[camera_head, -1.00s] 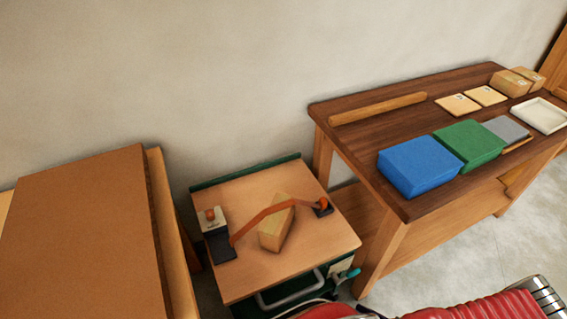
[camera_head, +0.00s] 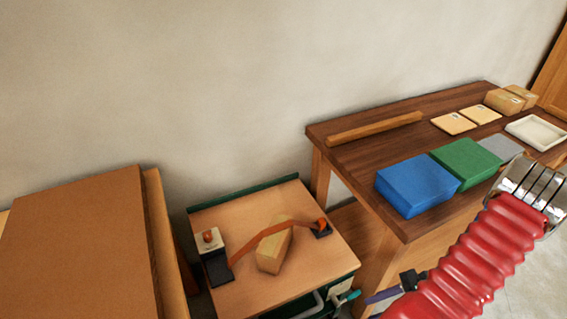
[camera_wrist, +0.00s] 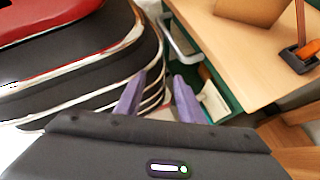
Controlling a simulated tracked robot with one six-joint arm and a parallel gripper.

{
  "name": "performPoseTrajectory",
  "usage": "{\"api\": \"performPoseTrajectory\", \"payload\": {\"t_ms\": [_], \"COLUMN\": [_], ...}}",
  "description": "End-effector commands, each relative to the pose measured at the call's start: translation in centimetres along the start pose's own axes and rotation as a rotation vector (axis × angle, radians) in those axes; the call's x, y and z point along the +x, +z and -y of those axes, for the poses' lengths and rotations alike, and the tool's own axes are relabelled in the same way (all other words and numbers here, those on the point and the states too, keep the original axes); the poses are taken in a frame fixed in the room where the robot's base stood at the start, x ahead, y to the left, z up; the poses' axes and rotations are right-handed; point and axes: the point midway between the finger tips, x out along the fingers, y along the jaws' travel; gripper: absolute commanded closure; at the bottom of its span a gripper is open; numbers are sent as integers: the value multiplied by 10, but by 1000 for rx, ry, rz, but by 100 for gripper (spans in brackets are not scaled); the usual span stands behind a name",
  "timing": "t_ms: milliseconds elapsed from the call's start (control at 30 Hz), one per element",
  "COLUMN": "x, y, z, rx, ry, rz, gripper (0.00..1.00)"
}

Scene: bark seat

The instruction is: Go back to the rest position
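My gripper (camera_wrist: 160,82) shows two purple fingers set apart, with nothing between them. In the head view one purple finger (camera_head: 384,296) shows at the bottom, in front of the cart's right side. My red ribbed arm sleeve covers the lower right. A cardboard box (camera_head: 273,246) sits on the wooden cart top (camera_head: 300,272), with an orange strap (camera_head: 255,242) running across it. The strap goes from a grey and black block (camera_head: 212,250) on the left to a small dark anchor (camera_head: 323,231) on the right. The gripper is apart from all of these.
A dark wooden bench (camera_head: 385,145) at the right carries a blue block (camera_head: 417,184), a green block (camera_head: 466,163), a white tray (camera_head: 536,131), a wooden bar (camera_head: 374,129) and small boxes (camera_head: 505,101). A large brown panel (camera_head: 80,245) stands left. The wall area above is clear.

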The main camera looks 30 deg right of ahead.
Motion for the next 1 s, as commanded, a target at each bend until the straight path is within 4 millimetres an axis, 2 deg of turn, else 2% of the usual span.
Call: {"api": "performPoseTrajectory", "payload": {"t_ms": [200,500,1000], "x": [-19,-37,-52], "y": [36,88,181], "z": [9,18,27], "rx": [-188,-440,-858], "ry": [88,207,382], "rz": [-127,-282,-521], "gripper": [65,65,65]}}
